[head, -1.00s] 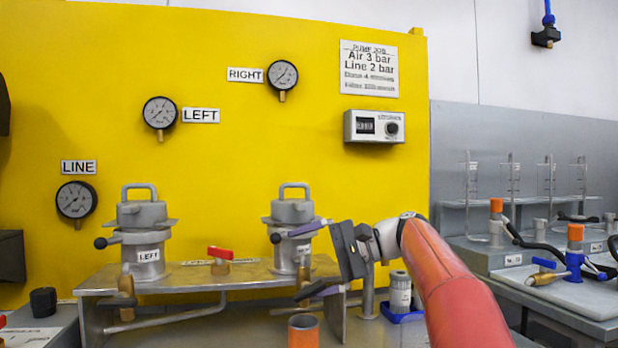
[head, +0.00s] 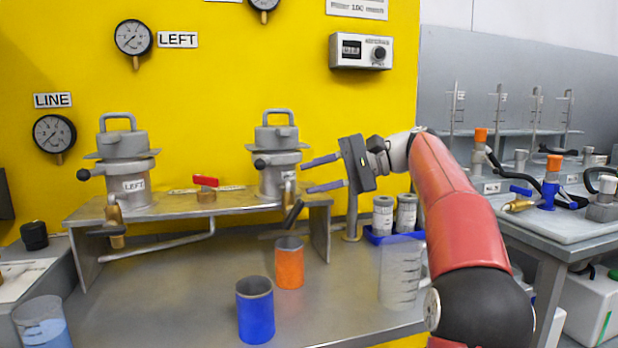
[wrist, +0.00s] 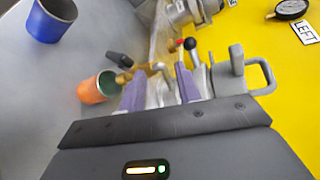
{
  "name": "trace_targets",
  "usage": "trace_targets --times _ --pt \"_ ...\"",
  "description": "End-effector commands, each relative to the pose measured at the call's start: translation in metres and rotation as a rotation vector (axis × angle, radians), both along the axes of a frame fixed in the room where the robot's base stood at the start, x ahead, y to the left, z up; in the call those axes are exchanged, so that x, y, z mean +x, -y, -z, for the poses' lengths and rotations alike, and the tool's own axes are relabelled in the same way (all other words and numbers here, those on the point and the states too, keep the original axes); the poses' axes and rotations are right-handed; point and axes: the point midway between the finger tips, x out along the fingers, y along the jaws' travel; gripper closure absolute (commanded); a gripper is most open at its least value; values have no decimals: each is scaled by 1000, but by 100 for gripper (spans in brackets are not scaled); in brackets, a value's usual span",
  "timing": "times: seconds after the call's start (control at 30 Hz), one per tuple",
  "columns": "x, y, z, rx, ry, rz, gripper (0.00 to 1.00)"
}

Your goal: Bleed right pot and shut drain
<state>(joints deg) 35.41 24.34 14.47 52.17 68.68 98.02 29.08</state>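The right pot (head: 278,178) is a grey lidded vessel on the metal stand. Its black-knobbed side lever (head: 262,161) points left. In the wrist view its lid handle (wrist: 264,76) is at the right and the black knob (wrist: 190,43) shows beyond a fingertip. A brass drain fitting (wrist: 146,72) with a dark lever (wrist: 118,60) shows below the pot; the lever (head: 293,215) slants down in the head view. An orange cup (head: 289,265) stands below it. My gripper (head: 306,176) is open and empty, just right of the pot. Whether it touches the pot is unclear.
The left pot (head: 127,178) and a red-handled valve (head: 206,184) share the stand (head: 160,211). A blue cup (head: 255,312), a clear beaker (head: 400,275) and a blue rack (head: 375,238) of small containers stand on the bench. A yellow panel with gauges rises behind.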

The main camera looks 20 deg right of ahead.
Motion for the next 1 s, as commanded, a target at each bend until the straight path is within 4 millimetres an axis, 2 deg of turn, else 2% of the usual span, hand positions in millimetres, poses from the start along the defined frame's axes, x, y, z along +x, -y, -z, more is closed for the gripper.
trace_targets --times 0.53,1.0 --pt "-14 32 -12 0 -2 -1 66" --pt "-16 36 -14 1 -5 -2 66"
